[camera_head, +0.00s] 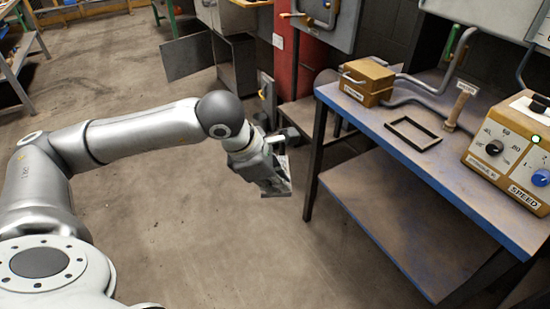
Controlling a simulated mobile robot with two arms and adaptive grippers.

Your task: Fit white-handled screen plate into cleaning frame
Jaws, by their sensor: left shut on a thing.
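My left gripper (271,168) hangs over the floor, just left of the workbench, and is shut on a small greyish flat piece, which looks like the screen plate (284,178). The plate is partly hidden by the gripper, and I cannot make out its white handle. The cleaning frame (413,133) looks like a thin, dark, open rectangle lying flat on the bench top. It is empty, to the right of my left gripper and apart from it. My right gripper is not in view.
The blue-edged workbench (440,180) has a lower shelf. On it are a wooden box (367,82) at the back left, a wooden-handled brush-like tool (457,106), and a control box with a "SPEED" label (510,150) at the right. Grey cabinets (236,70) stand behind. The floor at centre is clear.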

